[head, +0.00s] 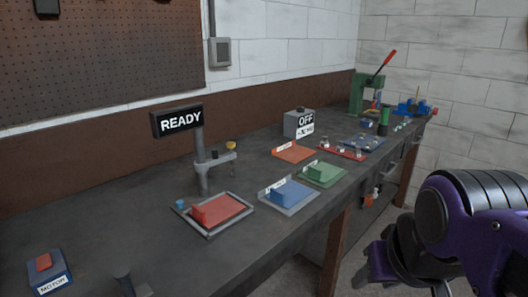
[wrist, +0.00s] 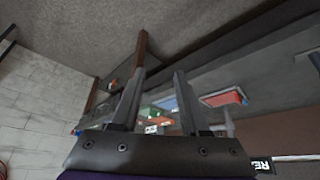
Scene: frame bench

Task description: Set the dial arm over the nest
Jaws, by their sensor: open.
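The dial arm (head: 216,161) is a grey bar reaching right from a grey post (head: 200,165) in the head view. It carries a yellow knob (head: 231,146) near its outer end. Below stands a grey-rimmed tray (head: 240,232) with a red block (head: 218,209), which may be the nest. The arm's end is above the tray's back part; exact alignment I cannot tell. My gripper (head: 370,268) is at the lower right, off the bench's front edge and apart from all of these. In the wrist view my gripper (wrist: 160,74) is open and empty, with the bench tilted beyond it.
A READY sign (head: 180,121) tops the post. Blue (head: 290,193), green (head: 324,174) and orange (head: 293,152) trays stand to the right, with an OFF box (head: 299,124) behind. A MOTOR box (head: 48,270) is front left. A green press (head: 365,95) stands far back.

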